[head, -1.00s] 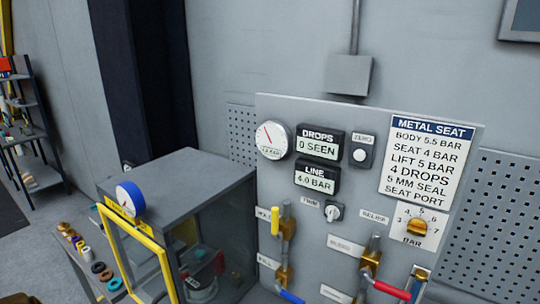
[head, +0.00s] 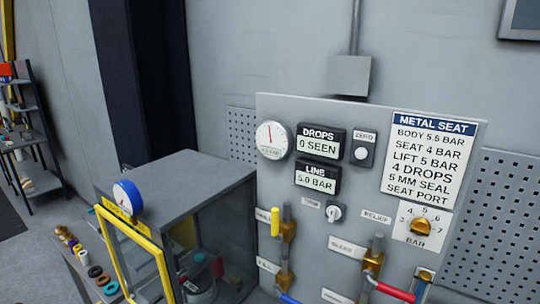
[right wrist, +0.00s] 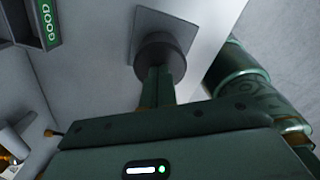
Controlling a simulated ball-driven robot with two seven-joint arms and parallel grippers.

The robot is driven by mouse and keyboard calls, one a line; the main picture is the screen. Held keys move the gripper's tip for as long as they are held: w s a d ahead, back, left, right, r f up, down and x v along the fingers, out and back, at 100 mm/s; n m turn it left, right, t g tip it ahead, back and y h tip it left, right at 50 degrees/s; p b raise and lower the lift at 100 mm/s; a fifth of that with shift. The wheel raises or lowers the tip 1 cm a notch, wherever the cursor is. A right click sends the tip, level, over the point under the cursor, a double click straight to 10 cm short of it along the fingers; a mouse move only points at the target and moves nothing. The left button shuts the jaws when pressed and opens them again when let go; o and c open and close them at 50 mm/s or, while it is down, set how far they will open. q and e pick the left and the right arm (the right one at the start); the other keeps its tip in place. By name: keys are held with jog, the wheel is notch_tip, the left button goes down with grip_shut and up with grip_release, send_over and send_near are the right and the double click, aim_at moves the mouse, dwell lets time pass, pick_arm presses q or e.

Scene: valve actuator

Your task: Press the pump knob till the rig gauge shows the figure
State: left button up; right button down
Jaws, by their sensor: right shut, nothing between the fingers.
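In the right wrist view, a dark round knob (right wrist: 165,46) sits on a square grey plate (right wrist: 146,22). My right gripper (right wrist: 157,76) is shut and empty, with its fingertips at the knob's face; they look to be touching it. In the head view, a white dial gauge (head: 272,140) is on the grey panel, its needle almost straight up. The line display (head: 317,178) reads 5.0 BAR and the drops display (head: 320,143) reads 0 SEEN. A blue-rimmed gauge (head: 128,197) stands on the grey cabinet. My left gripper is in neither view.
The metal seat sign (head: 431,158) lists body 5.5, seat 4 and lift 5 bar. Below it is a brass bar selector (head: 423,228). Pipes with yellow (head: 276,221) and red (head: 394,291) handles stick out of the panel. A yellow-framed door (head: 160,258) fronts the cabinet.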

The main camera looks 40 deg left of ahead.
jog(key=shift+f+b, duration=0.75)
jog(key=shift+f, duration=0.25)
jog(key=shift+r, duration=0.1)
notch_tip(320, 180, up, 6)
jog(key=p, duration=0.7)
jog(key=shift+r, duration=0.2)
jog(key=shift+f, duration=0.2)
dwell(0.5)
